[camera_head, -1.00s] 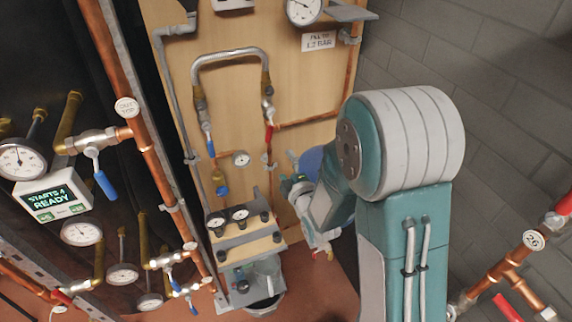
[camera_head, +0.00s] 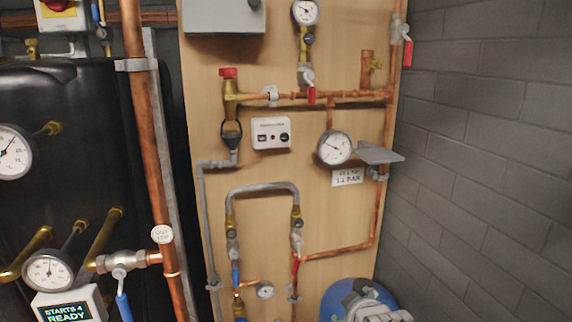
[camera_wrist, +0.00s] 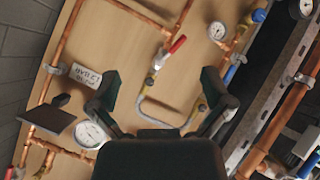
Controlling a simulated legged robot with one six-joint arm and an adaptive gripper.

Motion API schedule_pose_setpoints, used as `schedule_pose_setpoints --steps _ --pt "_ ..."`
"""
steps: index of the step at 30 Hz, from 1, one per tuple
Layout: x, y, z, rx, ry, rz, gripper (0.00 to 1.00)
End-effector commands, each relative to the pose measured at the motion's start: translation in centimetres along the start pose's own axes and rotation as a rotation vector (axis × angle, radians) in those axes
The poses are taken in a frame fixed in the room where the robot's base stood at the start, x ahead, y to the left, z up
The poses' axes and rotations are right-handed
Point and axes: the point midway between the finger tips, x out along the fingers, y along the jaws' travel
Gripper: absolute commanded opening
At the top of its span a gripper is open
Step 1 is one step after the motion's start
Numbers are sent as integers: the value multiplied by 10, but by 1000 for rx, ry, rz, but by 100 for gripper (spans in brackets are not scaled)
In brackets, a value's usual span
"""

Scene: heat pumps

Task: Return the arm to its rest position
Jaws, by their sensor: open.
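My gripper (camera_wrist: 160,78) shows in the wrist view with its two dark fingers spread wide and nothing between them. Behind the gap is the wooden panel with a red-handled valve (camera_wrist: 172,50) and a bent grey pipe loop (camera_wrist: 148,115). The fingers appear apart from the pipework. In the head view, my teal and white arm is not clearly in sight. Grey parts in front of a blue vessel (camera_head: 340,297) at the bottom edge are too unclear to identify.
The wooden panel (camera_head: 340,225) carries copper pipes, valves, a round gauge (camera_head: 334,147) and a small shelf (camera_head: 379,153) that juts out. A copper pipe (camera_head: 148,130) and a dark tank (camera_head: 75,150) stand at left. A grey block wall (camera_head: 480,150) is at right.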

Motion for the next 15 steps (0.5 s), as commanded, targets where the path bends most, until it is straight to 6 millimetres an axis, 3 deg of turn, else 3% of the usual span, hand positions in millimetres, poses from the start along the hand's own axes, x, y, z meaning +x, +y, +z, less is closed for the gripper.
schedule_pose_setpoints --steps 7,15 --pt "-78 -5 26 309 -201 -65 100" --pt "-158 -28 59 606 -416 -110 100"
